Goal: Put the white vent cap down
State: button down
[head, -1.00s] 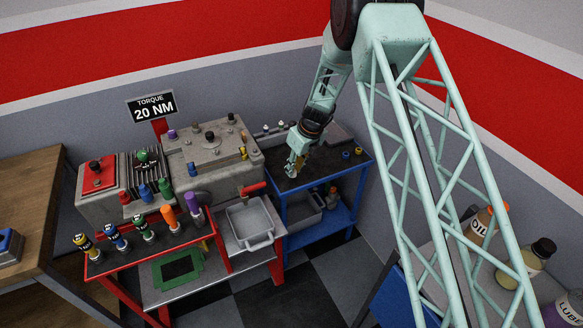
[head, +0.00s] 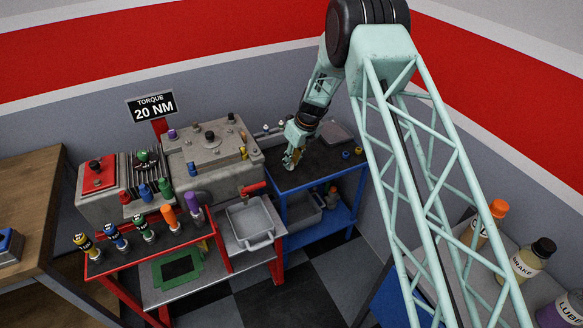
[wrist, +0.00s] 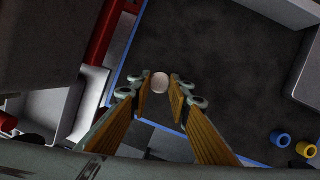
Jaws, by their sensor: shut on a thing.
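The white vent cap (wrist: 160,82) is a small round pale piece between my fingertips in the wrist view. My gripper (wrist: 160,88) is shut on it, with one finger on each side. In the head view my gripper (head: 289,162) points down over the near left part of the dark top of the blue cart (head: 315,165). The cap is too small there to make out clearly. I cannot tell whether its underside touches the cart top.
A yellow ring (wrist: 306,149) and a blue ring (wrist: 280,138) lie on the cart top, to the right. A grey tray (head: 335,132) is at the back. The grey engine block (head: 205,160) and its red lever (head: 254,188) are left. The cart's middle is clear.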

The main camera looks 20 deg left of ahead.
aim_at(293, 164)
jog(key=shift+f, duration=1.6)
jog(key=shift+f, duration=0.15)
jog(key=c, duration=2.4)
grip_release()
jog(key=v, duration=1.2)
jog(key=shift+d, duration=0.1)
